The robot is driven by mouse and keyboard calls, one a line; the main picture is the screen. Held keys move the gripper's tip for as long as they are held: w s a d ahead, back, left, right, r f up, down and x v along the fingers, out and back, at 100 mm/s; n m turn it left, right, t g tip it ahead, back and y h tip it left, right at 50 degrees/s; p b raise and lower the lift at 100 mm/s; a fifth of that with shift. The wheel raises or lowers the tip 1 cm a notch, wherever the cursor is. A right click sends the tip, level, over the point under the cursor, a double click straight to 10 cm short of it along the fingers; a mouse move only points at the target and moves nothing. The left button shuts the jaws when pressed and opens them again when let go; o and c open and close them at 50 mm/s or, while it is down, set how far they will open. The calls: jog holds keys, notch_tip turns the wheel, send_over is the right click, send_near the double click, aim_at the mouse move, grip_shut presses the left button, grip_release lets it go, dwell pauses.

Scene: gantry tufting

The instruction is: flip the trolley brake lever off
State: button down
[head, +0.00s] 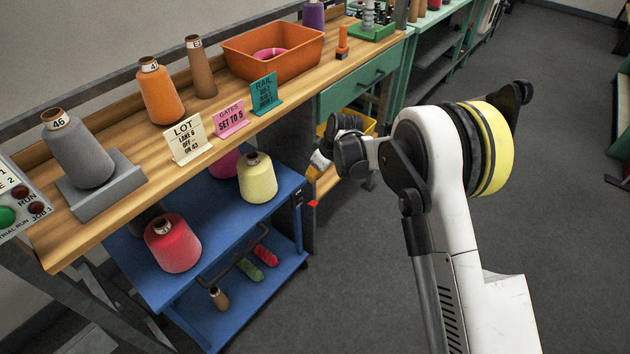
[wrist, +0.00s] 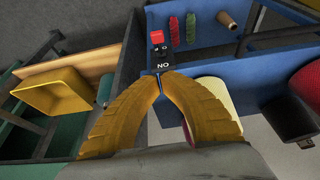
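The blue trolley (head: 222,217) stands under the workbench in the head view. Its brake lever (head: 313,204) shows as a small red spot at the trolley's right end. In the wrist view the red lever (wrist: 157,37) sits at one end of a black plate (wrist: 165,62) on the blue trolley's edge (wrist: 205,63); the plate has white lettering that appears inverted. My gripper (head: 314,174) is above and close to that corner. In the wrist view its yellow fingers (wrist: 161,78) meet at the tips, just short of the plate, with nothing visible between them.
The trolley's upper shelf carries a pale yellow cone (head: 257,178) and a red cone (head: 172,243). A yellow bin (wrist: 65,92) is nearby. Open floor lies right.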

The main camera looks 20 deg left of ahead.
jog(key=b, duration=0.3)
send_over(317, 204)
jog(key=w+a, duration=0.2)
jog(key=a, duration=0.2)
notch_tip(317, 204, down, 7)
jog(key=shift+s+d+f+b, duration=0.25)
jog(key=shift+d+f, duration=0.1)
jog(key=shift+f, duration=0.25)
jog(key=shift+s+d+f+b, duration=0.2)
jog(key=shift+d+f, duration=0.1)
jog(key=shift+f, duration=0.3)
jog(key=shift+s+d+f, duration=0.1)
jog(key=shift+d+f, duration=0.1)
jog(key=shift+f, duration=0.25)
jog(key=shift+s+d+f+b, duration=0.15)
jog(key=shift+d+f+b, duration=0.3)
jog(key=shift+f+b, duration=0.1)
jog(key=shift+s+d+f, duration=0.1)
jog(key=shift+d+f, duration=0.15)
jog(key=shift+f, duration=0.15)
jog(key=shift+s+d+f+b, duration=0.1)
jog(key=shift+d+f+b, duration=0.1)
jog(key=shift+f+b, duration=0.3)
jog(key=shift+s+d+f+b, duration=0.1)
jog(key=shift+d+f+b, duration=0.15)
jog(key=shift+f, duration=0.35)
jog(key=shift+a+r, duration=0.1)
jog(key=shift+r, duration=0.7)
